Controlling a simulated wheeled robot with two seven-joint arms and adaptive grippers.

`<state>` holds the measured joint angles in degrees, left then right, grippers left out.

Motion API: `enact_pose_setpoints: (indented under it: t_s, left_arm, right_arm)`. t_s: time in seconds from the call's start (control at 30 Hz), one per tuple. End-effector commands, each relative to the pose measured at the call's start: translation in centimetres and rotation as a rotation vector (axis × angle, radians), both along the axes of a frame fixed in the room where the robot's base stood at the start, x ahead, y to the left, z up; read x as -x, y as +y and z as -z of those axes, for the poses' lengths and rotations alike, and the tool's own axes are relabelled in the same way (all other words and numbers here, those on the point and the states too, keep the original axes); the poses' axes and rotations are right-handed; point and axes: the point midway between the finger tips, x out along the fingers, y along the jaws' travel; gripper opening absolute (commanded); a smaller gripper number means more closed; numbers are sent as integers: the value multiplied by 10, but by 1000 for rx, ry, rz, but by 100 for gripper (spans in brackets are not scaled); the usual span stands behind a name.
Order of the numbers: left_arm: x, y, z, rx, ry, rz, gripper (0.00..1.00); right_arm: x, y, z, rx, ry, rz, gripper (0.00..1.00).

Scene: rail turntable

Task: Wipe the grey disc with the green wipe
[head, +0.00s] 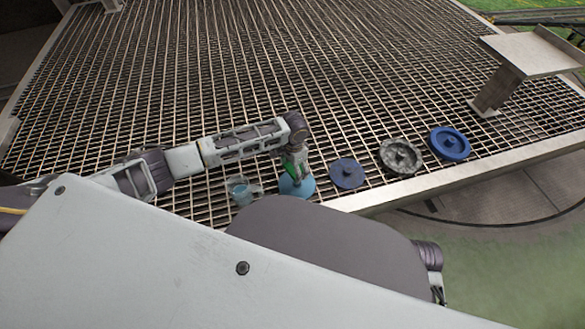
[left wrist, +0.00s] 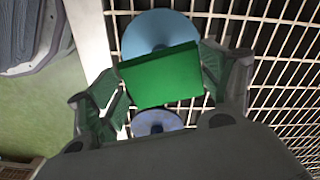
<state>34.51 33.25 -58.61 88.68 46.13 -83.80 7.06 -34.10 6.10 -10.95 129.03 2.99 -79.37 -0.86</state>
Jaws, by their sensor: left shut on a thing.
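My left gripper (head: 293,172) is shut on the green wipe (head: 289,168), above the light blue disc (head: 298,187) in the head view. In the left wrist view the green wipe (left wrist: 158,75) spans between the two fingers (left wrist: 160,85). It overlaps the light blue disc (left wrist: 155,28); I cannot tell whether they touch. The mottled grey disc (head: 387,153) lies on the grating, to the right of the gripper and apart from it. My right gripper is not in view.
A slate-blue disc (head: 348,173) lies between the gripper and the grey disc. A deep blue disc (head: 438,143) lies farther right. A clear cup (head: 240,192) stands left of the gripper. The grating's metal edge (head: 470,172) runs close by. A metal stand (head: 500,90) is at right.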

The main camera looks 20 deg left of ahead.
Motion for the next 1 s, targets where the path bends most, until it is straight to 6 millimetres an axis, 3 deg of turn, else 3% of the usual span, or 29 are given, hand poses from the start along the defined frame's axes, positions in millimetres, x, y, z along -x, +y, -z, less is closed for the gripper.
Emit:
enact_pose_setpoints:
  t_s: [0.5, 1.0]
  left_arm:
    - [-6, -6, 0, 0, -1, 152, 61]
    - [-6, -5, 1, 0, -1, 159, 61]
  right_arm:
    - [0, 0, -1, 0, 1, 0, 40]
    - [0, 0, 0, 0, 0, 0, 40]
